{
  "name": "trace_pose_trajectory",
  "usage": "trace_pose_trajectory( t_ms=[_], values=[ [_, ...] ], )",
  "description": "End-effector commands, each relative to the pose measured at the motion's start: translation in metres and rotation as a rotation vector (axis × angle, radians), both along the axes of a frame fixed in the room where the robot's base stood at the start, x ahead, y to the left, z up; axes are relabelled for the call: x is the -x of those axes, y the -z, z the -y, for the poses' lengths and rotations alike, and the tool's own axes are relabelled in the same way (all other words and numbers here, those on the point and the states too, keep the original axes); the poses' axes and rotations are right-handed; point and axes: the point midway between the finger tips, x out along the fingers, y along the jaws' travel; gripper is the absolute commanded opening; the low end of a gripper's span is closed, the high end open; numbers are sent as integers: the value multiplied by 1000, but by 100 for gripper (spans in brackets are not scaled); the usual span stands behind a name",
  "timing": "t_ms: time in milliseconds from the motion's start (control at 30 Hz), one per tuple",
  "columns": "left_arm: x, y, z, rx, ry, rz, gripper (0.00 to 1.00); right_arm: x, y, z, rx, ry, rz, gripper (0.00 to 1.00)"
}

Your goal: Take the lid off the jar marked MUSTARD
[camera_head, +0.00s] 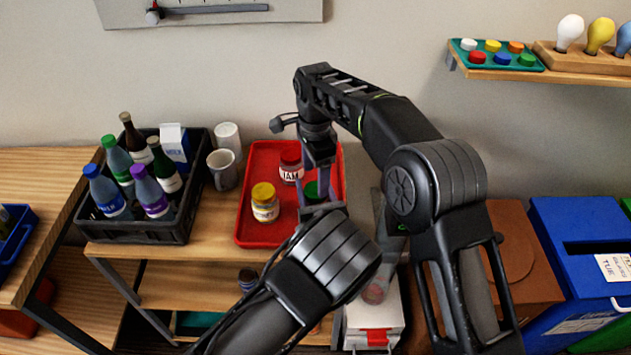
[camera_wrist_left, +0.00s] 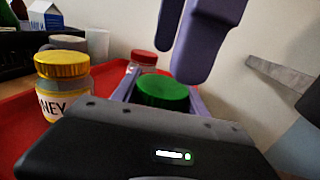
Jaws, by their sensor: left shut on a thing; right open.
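A jar with a green lid (camera_head: 311,190) stands on the red tray (camera_head: 258,160); its label is hidden. My left gripper (camera_head: 322,207) is shut on this jar; the left wrist view shows the green lid (camera_wrist_left: 163,92) between its fingers. My right gripper (camera_head: 318,175) points down above the green lid, open and empty; its fingers (camera_wrist_left: 184,60) show above the lid in the left wrist view. A jar with a red lid (camera_head: 291,158), marked JAM, stands behind. A jar with a yellow lid (camera_head: 264,191) stands to the left; its label ends in NEY (camera_wrist_left: 52,105).
A black crate (camera_head: 150,230) of bottles and a milk carton stands left of the tray, with two pale cups (camera_head: 222,168) between. A blue bin (camera_head: 570,290) stands at right. A wall shelf (camera_head: 560,77) holds a teal tray and bulbs.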

Motion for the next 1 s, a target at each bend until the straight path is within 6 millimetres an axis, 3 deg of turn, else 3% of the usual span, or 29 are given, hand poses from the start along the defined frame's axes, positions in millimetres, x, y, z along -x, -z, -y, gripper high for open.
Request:
trace_pose_trajectory(
  t_ms=[33,300,333,600,1000],
  values=[
    [2,8,-1,-2,0,-17,0,0,-3,0,0,0,1,72],
    [2,7,-1,-2,0,-17,0,0,-5,0,0,0,-1,72],
    [2,7,-1,-2,0,-16,54,0,-5,0,0,0,-1,72],
    [1,4,0,-1,0,-8,76,0,-5,0,0,0,0,72],
    [7,3,2,0,1,-5,77,0,-3,0,0,0,0,72]
  ],
)
